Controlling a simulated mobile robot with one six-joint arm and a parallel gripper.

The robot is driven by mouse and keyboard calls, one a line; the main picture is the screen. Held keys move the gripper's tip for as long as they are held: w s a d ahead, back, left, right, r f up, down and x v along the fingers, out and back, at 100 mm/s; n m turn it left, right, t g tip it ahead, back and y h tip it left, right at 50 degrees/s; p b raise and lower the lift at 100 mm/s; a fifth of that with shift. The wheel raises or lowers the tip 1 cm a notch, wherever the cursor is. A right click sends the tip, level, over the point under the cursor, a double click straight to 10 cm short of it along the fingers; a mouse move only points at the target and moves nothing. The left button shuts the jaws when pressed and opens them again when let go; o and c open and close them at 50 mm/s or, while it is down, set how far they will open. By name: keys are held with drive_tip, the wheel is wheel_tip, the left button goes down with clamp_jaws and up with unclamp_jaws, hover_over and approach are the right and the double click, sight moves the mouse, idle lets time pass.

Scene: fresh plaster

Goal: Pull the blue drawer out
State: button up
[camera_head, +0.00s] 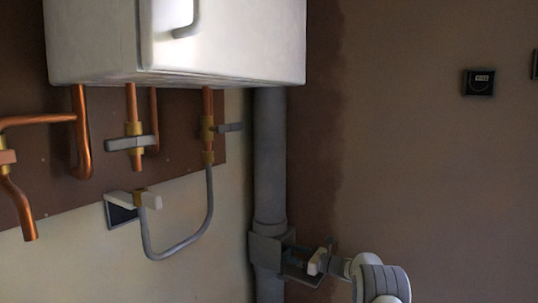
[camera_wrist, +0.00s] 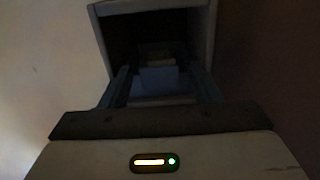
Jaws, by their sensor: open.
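My gripper (camera_head: 296,258) is at the grey box-like housing (camera_head: 268,246) on the grey pipe, reaching in from the right. In the wrist view my gripper (camera_wrist: 163,75) is open, with one finger on each side. A dim bluish block (camera_wrist: 160,80), apparently the blue drawer, shows between the fingers, inside the open mouth of the housing (camera_wrist: 150,6). The inside is very dark. I cannot tell whether the fingers touch the block. In the head view the drawer cannot be made out clearly.
A white boiler cabinet (camera_head: 220,45) hangs above, with copper pipes (camera_head: 82,135) and a grey hose (camera_head: 180,252) below it. A small black wall unit (camera_head: 479,83) is at right.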

drive_tip(key=shift+w+a+r, duration=0.1)
drive_tip(key=shift+a+r, duration=0.15)
drive_tip(key=shift+a, duration=0.05)
drive_tip(key=shift+r, duration=0.1)
drive_tip(key=c, duration=0.4)
drive_tip(key=shift+d, duration=0.2)
drive_tip(key=c, duration=0.3)
drive_tip(key=shift+s+d, duration=0.25)
drive_tip(key=shift+d, duration=0.15)
drive_tip(key=shift+c, duration=0.2)
drive_tip(key=shift+f+v, duration=0.2)
drive_tip(key=shift+v, duration=2)
drive_tip(key=shift+f+v, duration=0.2)
drive_tip(key=shift+v, duration=2)
drive_tip(key=o, duration=0.6)
drive_tip(key=shift+f, duration=0.1)
drive_tip(key=shift+o, duration=0.7)
drive_tip(key=shift+a, duration=0.1)
